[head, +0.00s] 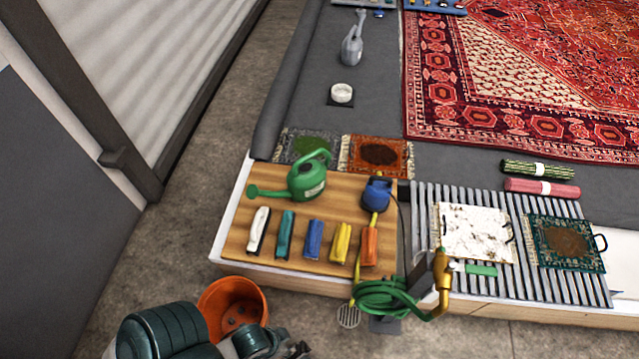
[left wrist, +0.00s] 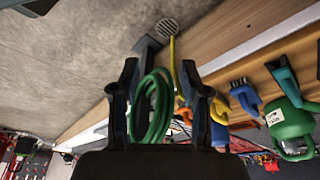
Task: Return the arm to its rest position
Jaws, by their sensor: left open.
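My left arm (head: 165,335) comes in at the bottom left of the head view, beside the orange bucket. My left gripper (head: 292,347) is at the bottom edge there, partly cut off, in front of the wooden board. In the left wrist view the two dark fingers of my left gripper (left wrist: 159,70) stand apart with nothing gripped. The coiled green hose (left wrist: 152,105) shows between and beyond them; in the head view the hose (head: 385,297) hangs at the board's front edge, apart from the gripper. My right gripper is not in view.
An orange bucket (head: 232,303) stands on the floor close to my left arm. The wooden board (head: 235,235) holds a green watering can (head: 306,178), a blue sprayer (head: 377,194) and several brushes. A slatted rack (head: 420,225) holds small rugs. The floor at left is clear.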

